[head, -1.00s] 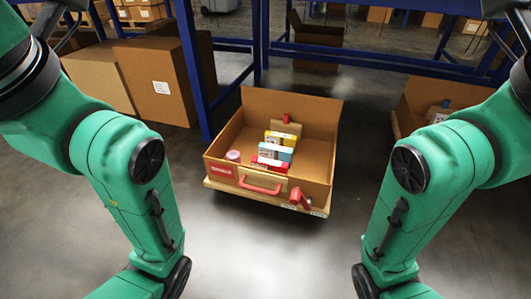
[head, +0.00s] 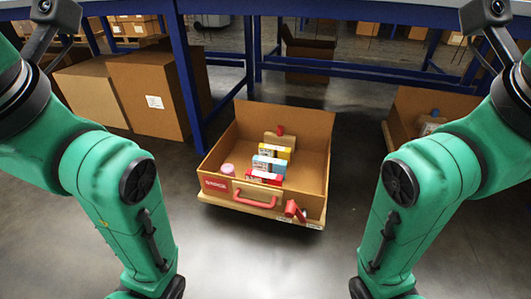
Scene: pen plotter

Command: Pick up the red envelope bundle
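A red bundle (head: 264,178), likely the red envelope bundle, stands inside an open cardboard box (head: 221,151) on the floor in the head view. It is at the front of a short row, with a light blue bundle (head: 269,164) and a yellow one (head: 274,151) behind it. The box's front wall hides its lower part. Both my arms come in from the sides, apart from the box. Both grippers are outside the picture.
A pink round item (head: 227,169) sits in the box, left of the bundles. The front has a red handle (head: 257,198). A blue-legged table (head: 370,11) stands behind, with cartons (head: 152,92) at left and another open box (head: 428,103) at right. Floor in front is clear.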

